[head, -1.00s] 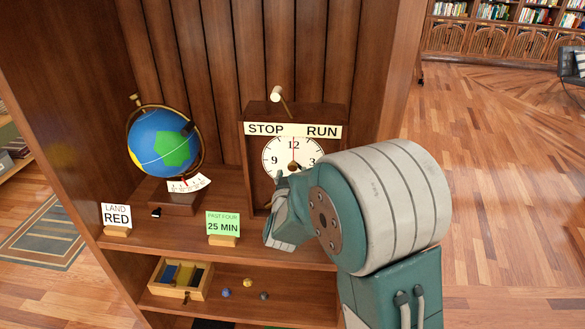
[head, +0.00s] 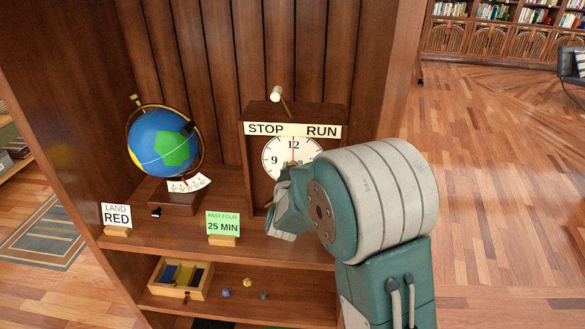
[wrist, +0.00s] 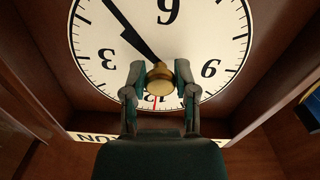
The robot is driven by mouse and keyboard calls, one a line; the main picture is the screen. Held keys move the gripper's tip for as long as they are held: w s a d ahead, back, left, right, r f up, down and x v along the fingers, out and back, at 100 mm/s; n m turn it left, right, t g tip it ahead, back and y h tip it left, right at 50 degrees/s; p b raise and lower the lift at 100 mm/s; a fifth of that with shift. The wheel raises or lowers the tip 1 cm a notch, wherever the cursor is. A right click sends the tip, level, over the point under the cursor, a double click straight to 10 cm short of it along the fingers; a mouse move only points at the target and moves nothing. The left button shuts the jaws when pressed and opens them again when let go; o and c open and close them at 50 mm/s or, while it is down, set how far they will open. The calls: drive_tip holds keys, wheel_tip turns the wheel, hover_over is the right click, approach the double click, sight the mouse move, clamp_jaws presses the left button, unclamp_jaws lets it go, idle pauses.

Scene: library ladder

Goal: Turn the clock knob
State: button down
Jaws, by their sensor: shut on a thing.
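The clock (head: 272,158) is a wooden case with a round white dial, on the cabinet's upper shelf. My gripper (head: 286,174) is in front of the dial and partly hides it. In the wrist view the dial (wrist: 215,45) shows upside down, with 6 at the top. My gripper (wrist: 160,80) is shut on the round brass clock knob (wrist: 159,77), one finger at each side. A black hand (wrist: 130,33) reaches from behind the knob to between 3 and 6. A thin red line shows by the 12. The knob is hidden in the head view.
A white-tipped lever (head: 276,94) above the STOP/RUN sign (head: 292,130) leans towards STOP. A globe (head: 163,142) stands left. A green card (head: 223,222) reads "PAST FOUR 25 MIN"; a white card (head: 116,215) reads "LAND RED". A wooden box (head: 205,290) is on the shelf below.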

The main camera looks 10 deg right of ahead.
drive_tip(key=shift+a+m, duration=0.1)
drive_tip(key=shift+m, duration=0.8)
drive_tip(key=shift+c, duration=2)
unclamp_jaws()
drive_tip(key=v, duration=1.2)
drive_tip(key=shift+w+a, duration=0.1)
